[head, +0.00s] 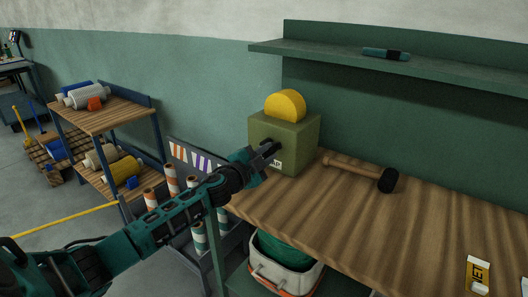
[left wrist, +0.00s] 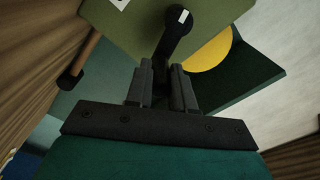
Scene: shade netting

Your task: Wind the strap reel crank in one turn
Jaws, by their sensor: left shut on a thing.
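The strap reel is an olive box (head: 298,135) with a yellow disc (head: 286,105) on top, at the left end of the wooden bench. In the left wrist view the box (left wrist: 130,22) is at the top and the yellow disc (left wrist: 212,52) is right of the crank. The dark crank (left wrist: 176,35), with a small white mark, is on the box's face. My left gripper (head: 270,148) is at that face; in the left wrist view its fingers (left wrist: 162,82) are shut on the crank's handle. The handle is mostly hidden between the fingers. My right gripper is not in view.
A mallet (head: 360,174) lies on the bench (head: 400,215) right of the box. A teal tool (head: 385,54) lies on the shelf above. A yellow-labelled item (head: 478,274) lies at the front right. A white bin (head: 284,270) stands under the bench.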

